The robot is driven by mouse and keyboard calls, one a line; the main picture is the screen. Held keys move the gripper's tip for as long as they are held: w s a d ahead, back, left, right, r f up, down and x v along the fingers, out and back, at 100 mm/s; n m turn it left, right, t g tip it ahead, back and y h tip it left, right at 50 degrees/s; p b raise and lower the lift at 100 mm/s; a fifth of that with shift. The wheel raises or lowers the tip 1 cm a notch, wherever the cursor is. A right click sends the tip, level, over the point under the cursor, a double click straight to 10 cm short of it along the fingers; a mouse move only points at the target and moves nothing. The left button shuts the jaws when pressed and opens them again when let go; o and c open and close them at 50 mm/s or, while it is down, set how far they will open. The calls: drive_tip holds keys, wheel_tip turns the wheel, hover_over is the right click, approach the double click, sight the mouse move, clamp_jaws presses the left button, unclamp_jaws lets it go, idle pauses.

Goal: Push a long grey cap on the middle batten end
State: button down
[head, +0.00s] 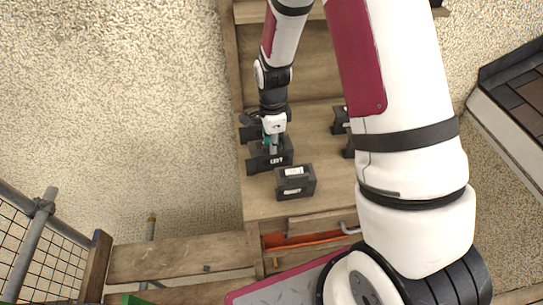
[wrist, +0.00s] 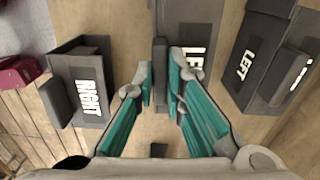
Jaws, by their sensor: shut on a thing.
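My gripper (head: 273,146) is low over the wooden bench top, among several dark grey labelled pieces. In the wrist view its two teal-backed fingers (wrist: 161,84) are shut on the narrow upright dark strip (wrist: 160,58) of a dark grey piece marked LEFT (wrist: 198,32). This piece also shows under my gripper in the head view (head: 277,159). I cannot tell whether it is the long grey cap, or whether it is off the bench. I cannot make out the middle batten end in either view.
A dark piece marked RIGHT (wrist: 88,92) stands left in the wrist view; another marked LEFT (wrist: 248,58) stands right. A labelled dark block (head: 295,182) is near my gripper. The wooden bench top (head: 262,207) is bare in front. A mesh guard (head: 30,240) stands at lower left.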

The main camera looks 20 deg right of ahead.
drive_tip(key=shift+r+p, duration=1)
drive_tip(key=shift+r, duration=1.5)
